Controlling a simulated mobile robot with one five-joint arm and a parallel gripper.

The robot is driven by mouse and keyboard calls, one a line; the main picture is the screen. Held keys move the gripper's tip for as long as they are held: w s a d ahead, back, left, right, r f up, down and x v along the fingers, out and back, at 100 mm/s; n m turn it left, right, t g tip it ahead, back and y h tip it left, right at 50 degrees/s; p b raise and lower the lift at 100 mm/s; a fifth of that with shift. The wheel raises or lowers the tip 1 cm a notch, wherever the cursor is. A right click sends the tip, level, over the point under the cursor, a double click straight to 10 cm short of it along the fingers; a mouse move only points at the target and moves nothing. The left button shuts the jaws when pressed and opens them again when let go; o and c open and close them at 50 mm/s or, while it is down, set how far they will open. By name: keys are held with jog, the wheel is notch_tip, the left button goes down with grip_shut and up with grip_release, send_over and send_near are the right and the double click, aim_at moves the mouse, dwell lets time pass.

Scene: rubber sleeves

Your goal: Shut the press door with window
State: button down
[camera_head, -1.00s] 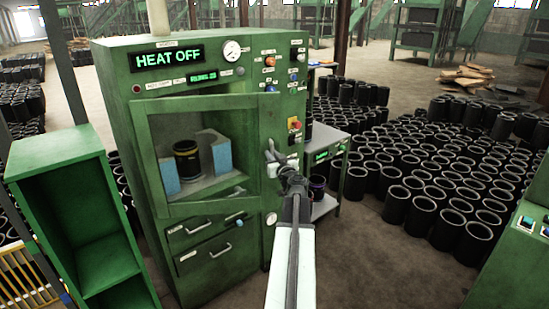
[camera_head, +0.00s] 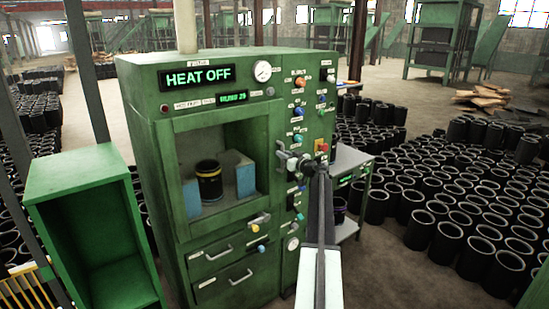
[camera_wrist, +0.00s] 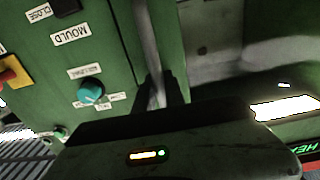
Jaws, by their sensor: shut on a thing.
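The green press (camera_head: 150,90) stands at centre left in the head view. Its door with window (camera_head: 183,226) lies about flush with the press front; I cannot tell whether a thin gap is left. Through the window I see a dark sleeve with a yellow band (camera_head: 209,182) between two blue blocks (camera_head: 245,176). My gripper (camera_head: 303,163) is at the door's right edge, shut on the grey door handle (camera_head: 285,155).
The control panel (camera_head: 315,110) with knobs and a red button is close by my gripper on the right. A side table (camera_head: 350,157) stands behind it. An open green cabinet (camera_head: 75,170) stands at left. Many black sleeves (camera_head: 430,190) cover the floor at right.

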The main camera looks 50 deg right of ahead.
jog(key=shift+w+d+r, duration=0.2)
jog(key=shift+w+d, duration=0.3)
jog(key=shift+w, duration=0.25)
jog(key=c, duration=1.8)
grip_release()
jog(key=o, duration=0.4)
jog(key=shift+w+f, duration=0.25)
jog(key=shift+s+a+r, duration=0.1)
jog(key=shift+a, duration=0.05)
jog(key=s+a, duration=0.1)
jog(key=s, duration=0.6)
jog(key=shift+s+a, duration=0.2)
jog(key=shift+s, duration=0.15)
